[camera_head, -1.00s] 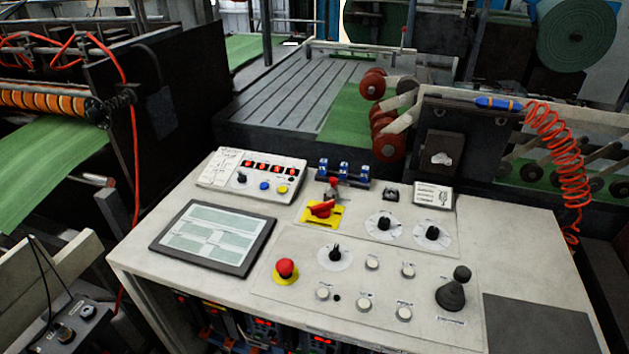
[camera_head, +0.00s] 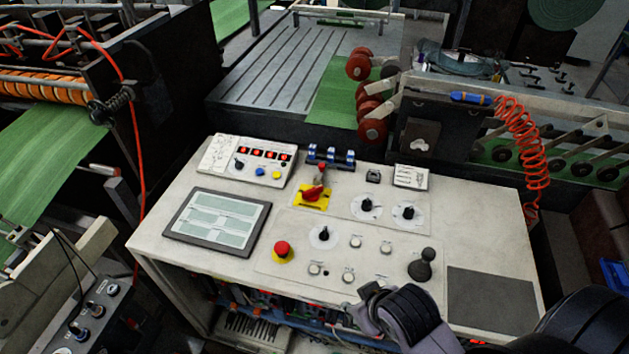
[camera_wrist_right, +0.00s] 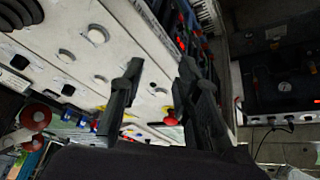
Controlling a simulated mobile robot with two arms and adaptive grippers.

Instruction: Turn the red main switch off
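I cannot clearly identify the switch in that view. My left gripper is not in view.
A red mushroom button (camera_head: 282,248) on a yellow base sits in front of the switch. Black dials (camera_head: 367,206), white buttons (camera_head: 356,242) and a black joystick (camera_head: 421,265) lie to the right. A screen (camera_head: 218,221) is at left. Blue-topped breakers (camera_head: 331,154) stand behind.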

